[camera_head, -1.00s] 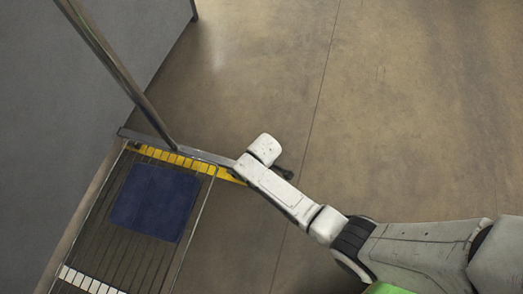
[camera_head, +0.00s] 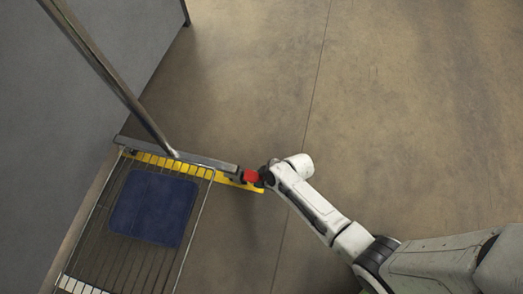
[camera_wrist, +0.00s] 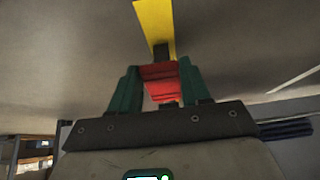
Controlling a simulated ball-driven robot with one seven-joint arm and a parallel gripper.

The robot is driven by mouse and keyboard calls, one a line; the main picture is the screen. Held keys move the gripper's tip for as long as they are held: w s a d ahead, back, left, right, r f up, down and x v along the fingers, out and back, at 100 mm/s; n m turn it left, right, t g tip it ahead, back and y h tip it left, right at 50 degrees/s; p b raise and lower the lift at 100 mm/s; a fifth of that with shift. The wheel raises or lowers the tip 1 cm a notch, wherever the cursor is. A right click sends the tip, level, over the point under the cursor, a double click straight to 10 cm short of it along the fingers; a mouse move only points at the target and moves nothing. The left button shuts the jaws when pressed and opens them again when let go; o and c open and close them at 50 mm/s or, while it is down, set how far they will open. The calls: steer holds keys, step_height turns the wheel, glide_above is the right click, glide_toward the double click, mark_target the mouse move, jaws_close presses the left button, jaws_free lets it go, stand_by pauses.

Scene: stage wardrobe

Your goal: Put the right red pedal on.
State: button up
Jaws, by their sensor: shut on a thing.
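The red pedal (camera_head: 250,176) is at the right end of the rack's end bar, beside the yellow strip (camera_head: 222,178), in the head view. My gripper (camera_head: 262,178) is at the pedal from the right, and its fingers are hard to make out there. In the wrist view the red pedal (camera_wrist: 160,72) lies between the two green fingers of my gripper (camera_wrist: 157,76), which are shut on it. A dark piece and a yellow bar show just beyond it. The caster under the pedal is mostly hidden, and I cannot tell the pedal's tilt for sure.
The rack has a wire base (camera_head: 97,238), a blue panel (camera_head: 153,207) on it and a slanting metal post (camera_head: 110,78). A grey wall-like panel (camera_head: 75,95) stands at the left. The floor (camera_head: 410,110) to the right of the rack is clear.

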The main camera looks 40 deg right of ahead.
stand_by(0.3)
steer(key=o, duration=1.1)
steer(key=shift+c, duration=0.2)
steer(key=p+v, duration=0.6)
steer(key=v, duration=0.4)
steer(key=shift+s+d+r, duration=0.15)
steer(key=shift+r, duration=0.15)
steer(key=s+d+r+m+g+h, duration=0.2)
steer(key=s+r+m, duration=0.3)
steer(key=r, duration=0.6)
steer(key=s+d+r+m+g+h, duration=0.2)
steer(key=s+r+m, duration=0.1)
steer(key=s+r, duration=0.55)
step_height(320, 180, up, 35)
steer(key=w+p, duration=0.2)
steer(key=p, duration=3.2)
